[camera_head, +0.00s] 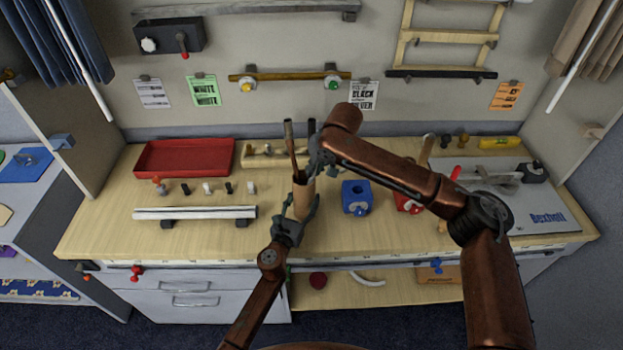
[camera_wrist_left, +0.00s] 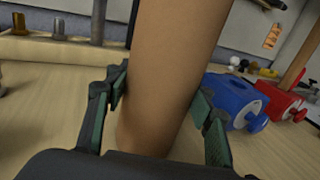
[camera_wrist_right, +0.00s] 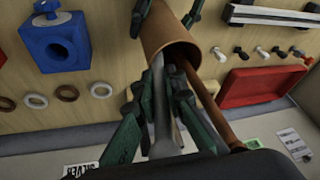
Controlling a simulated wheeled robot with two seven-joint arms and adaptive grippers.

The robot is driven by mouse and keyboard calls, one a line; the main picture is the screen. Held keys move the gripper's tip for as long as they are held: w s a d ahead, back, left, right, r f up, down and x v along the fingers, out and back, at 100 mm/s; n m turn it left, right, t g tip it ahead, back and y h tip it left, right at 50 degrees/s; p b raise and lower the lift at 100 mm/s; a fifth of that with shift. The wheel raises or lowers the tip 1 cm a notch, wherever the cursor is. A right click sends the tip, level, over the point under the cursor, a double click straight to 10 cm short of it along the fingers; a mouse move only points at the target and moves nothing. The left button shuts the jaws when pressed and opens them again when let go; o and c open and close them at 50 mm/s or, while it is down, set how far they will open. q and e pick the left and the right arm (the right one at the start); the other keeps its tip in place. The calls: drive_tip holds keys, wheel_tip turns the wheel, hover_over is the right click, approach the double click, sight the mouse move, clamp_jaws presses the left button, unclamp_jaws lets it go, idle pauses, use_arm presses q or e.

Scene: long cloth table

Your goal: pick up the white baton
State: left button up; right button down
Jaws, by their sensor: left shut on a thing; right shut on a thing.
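A long white bar, likely the white baton (camera_head: 195,212), lies level on two dark rests at the left front of the table. It also shows at the top of the right wrist view (camera_wrist_right: 275,16). My left gripper (camera_head: 300,222) is shut around a tan tube-shaped cup (camera_head: 303,198), which fills the left wrist view (camera_wrist_left: 165,75). My right gripper (camera_head: 314,160) is above the cup's mouth, shut on a grey rod (camera_wrist_right: 159,100) that reaches into the cup. A brown stick (camera_wrist_right: 210,95) also stands in the cup. Both grippers are away from the white bar.
A red tray (camera_head: 185,158) is at the back left, with several small pegs (camera_head: 207,188) before it. A blue block (camera_head: 356,198) and a red block (camera_head: 404,201) stand right of the cup. A grey board (camera_head: 545,212) lies at the right. Bare wood shows along the front.

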wheel_tip(320, 180, up, 10)
use_arm(q)
drive_tip(key=o, duration=1.3)
drive_tip(key=shift+c, duration=0.2)
